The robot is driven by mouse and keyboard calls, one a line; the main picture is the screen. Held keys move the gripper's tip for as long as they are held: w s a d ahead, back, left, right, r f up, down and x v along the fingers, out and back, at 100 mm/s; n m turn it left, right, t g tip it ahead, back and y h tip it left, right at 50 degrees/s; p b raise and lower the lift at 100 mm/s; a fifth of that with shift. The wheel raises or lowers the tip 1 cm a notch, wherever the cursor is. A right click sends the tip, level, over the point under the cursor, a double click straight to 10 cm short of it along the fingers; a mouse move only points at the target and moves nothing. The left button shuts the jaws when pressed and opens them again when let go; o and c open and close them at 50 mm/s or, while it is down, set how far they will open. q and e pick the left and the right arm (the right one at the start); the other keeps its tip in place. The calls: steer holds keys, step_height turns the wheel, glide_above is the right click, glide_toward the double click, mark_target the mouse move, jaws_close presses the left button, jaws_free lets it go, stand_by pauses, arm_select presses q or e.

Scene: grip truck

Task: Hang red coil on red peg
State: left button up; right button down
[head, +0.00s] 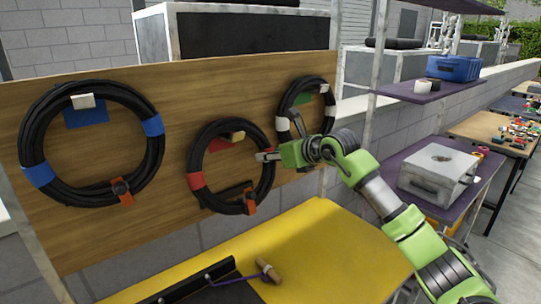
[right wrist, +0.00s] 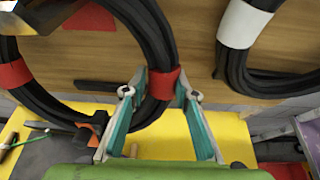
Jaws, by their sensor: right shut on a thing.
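The red coil (head: 196,181), a black cable loop with red bands, is upright against the wooden board. It also shows in the right wrist view (right wrist: 151,40). The red peg (head: 238,136), with a pale tip and red backing patch (head: 219,145), is inside the top of the loop. The coil's top passes just above the peg; whether it rests on it I cannot tell. My right gripper (head: 268,156) is shut on the coil's right side, at a red band (right wrist: 162,84) between its fingers (right wrist: 159,93). My left gripper is not in view.
A blue-banded coil (head: 37,173) hangs at left and a white-banded coil (head: 283,123) at right, close to my right gripper. A yellow surface (head: 330,245) lies below with a dark tool on it. A purple table (head: 460,205) with a grey box (head: 438,172) stands right.

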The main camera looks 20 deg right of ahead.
steer(key=c, duration=1.6)
jaws_free()
steer(key=shift+w+r, duration=0.1)
steer(key=shift+r, duration=0.15)
steer(key=shift+o, duration=0.2)
steer(key=shift+a+f, duration=0.1)
steer(key=shift+a, duration=0.05)
